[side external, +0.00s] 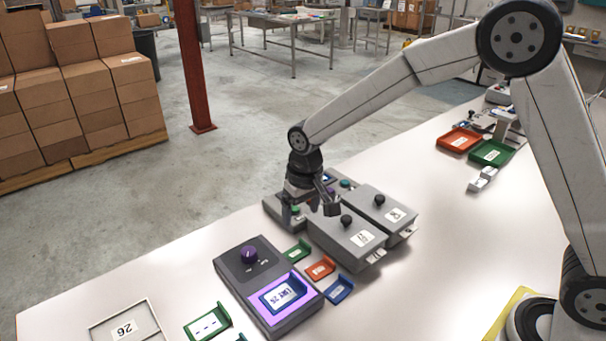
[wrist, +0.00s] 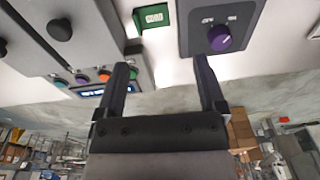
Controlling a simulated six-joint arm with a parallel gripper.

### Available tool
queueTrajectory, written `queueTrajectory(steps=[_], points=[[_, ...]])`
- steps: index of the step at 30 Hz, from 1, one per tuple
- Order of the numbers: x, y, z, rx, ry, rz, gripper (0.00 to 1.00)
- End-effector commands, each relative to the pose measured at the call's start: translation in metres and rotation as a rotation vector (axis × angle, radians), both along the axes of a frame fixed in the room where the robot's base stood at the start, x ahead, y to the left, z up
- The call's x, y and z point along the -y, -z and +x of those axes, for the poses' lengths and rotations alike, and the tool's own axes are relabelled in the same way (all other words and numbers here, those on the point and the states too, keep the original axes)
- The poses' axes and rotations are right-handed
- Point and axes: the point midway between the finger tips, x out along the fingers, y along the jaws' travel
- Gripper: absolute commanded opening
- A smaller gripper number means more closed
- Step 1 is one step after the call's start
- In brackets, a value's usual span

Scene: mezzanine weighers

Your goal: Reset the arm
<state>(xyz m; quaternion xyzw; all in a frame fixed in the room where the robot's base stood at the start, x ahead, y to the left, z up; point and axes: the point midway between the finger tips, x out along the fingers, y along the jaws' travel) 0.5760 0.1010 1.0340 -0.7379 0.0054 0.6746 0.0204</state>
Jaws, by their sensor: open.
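My gripper (side external: 323,200) hangs at the end of my arm, above the far edge of the grey lidded boxes. In the wrist view its two fingers (wrist: 163,68) are spread apart with nothing between them. Below it in the side view stand two grey boxes with black knobs, the nearer box (side external: 345,240) and the farther box (side external: 384,213). A button panel (wrist: 97,83) with coloured buttons and a lit display shows left of the fingers in the wrist view. Part of the panel is hidden behind my gripper in the side view.
A dark weigher (side external: 236,274) with a purple knob (side external: 249,254) stands nearer the camera. Small green (side external: 297,251), orange (side external: 320,268) and blue (side external: 339,289) trays lie beside it. Orange (side external: 459,139) and green (side external: 491,153) trays sit farther right. The table's right middle is clear.

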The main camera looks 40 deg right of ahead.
Motion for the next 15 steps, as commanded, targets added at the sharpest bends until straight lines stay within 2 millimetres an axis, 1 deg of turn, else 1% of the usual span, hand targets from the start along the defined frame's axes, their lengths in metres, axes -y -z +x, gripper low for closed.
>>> queueTrajectory(steps=[1,6,11,15], points=[[0.01,-0.003,-0.01,0.009,0.0,0.001,0.89],[0.036,-0.007,-0.044,0.04,-0.006,0.0,0.89],[0.058,-0.009,-0.079,0.068,-0.012,-0.004,0.89],[0.075,-0.008,-0.112,0.093,-0.018,-0.009,0.89]])
